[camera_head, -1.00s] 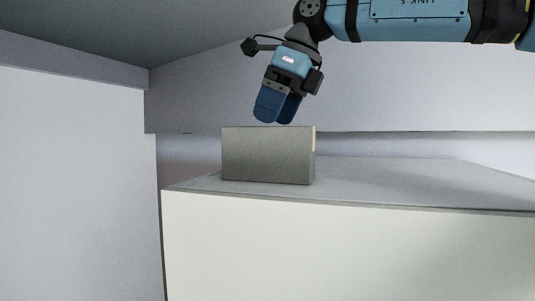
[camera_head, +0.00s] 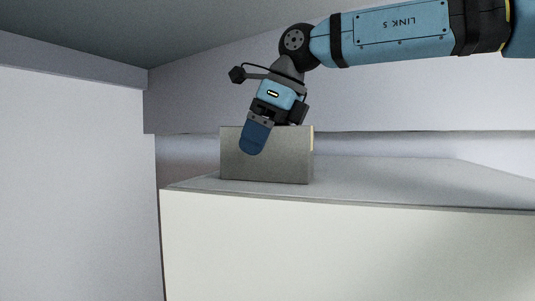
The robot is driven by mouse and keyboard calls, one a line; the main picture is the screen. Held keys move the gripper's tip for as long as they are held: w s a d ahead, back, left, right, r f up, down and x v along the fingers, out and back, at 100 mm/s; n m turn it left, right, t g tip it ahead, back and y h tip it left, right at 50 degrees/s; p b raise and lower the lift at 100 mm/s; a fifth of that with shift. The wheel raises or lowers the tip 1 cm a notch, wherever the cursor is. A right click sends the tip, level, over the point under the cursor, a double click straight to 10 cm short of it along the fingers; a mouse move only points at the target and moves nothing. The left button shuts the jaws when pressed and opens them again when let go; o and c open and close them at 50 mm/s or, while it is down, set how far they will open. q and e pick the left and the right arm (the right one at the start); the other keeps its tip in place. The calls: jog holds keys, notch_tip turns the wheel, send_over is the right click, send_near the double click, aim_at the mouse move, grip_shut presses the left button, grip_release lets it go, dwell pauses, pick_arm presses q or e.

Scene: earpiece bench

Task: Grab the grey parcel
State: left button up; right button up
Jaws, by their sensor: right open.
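The grey parcel (camera_head: 284,160) stands upright as a box near the left end of the pale bench top. A narrow yellowish strip shows on its right side. My right gripper (camera_head: 256,138) reaches down from above, tilted. The other finger is hidden, apparently behind the parcel. The gripper is open, and I cannot tell whether the finger touches the parcel. My left gripper is not in view.
The parcel stands on a white bench (camera_head: 340,240) with a grey top. Its front and left edges run close to the parcel. The top to the right is clear. Pale walls stand behind and to the left.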

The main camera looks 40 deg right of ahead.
jog(key=c, duration=1.2)
jog(key=shift+r, duration=0.1)
